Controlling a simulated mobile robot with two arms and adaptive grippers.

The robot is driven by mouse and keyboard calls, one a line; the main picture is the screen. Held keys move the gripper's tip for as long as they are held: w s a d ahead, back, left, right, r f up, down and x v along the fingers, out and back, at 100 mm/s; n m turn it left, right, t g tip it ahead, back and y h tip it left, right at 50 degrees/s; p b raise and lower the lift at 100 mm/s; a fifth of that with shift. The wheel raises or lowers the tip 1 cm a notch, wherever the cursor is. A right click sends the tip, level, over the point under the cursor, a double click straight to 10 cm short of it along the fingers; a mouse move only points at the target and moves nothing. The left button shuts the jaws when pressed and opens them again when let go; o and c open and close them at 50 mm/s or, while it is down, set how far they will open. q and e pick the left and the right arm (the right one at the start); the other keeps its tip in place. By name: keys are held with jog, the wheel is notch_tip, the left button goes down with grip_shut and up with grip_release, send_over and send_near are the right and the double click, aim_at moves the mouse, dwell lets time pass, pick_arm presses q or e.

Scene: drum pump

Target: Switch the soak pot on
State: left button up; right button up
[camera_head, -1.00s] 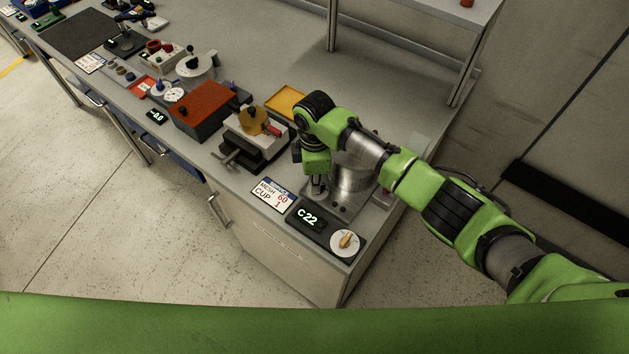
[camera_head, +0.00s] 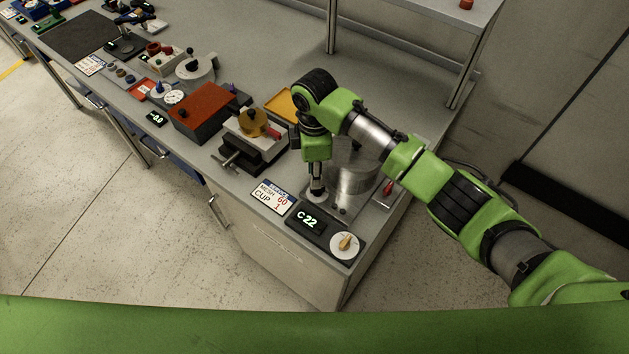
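The soak pot is a steel cylinder (camera_head: 352,180) at the near right corner of the bench, partly hidden behind my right arm. In front of it a dark panel shows a lit display reading "C 22" (camera_head: 309,220) and a round white dial with a tan knob (camera_head: 345,243). Small dark buttons or studs sit on the grey plate at the pot's foot. My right gripper (camera_head: 317,192) points down at the left front of the pot, close above that plate. Its fingers look close together, but whether they are shut or touch anything is unclear. My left gripper is out of view.
A "MESH CUP" card (camera_head: 273,196) lies left of the display. A vise-like device (camera_head: 254,138) and a red-topped box (camera_head: 203,108) stand further left. A red-handled item (camera_head: 388,191) is right of the pot. A shelf stands behind.

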notch_tip(320, 180, up, 6)
jog(key=shift+r, duration=0.25)
dwell(0.5)
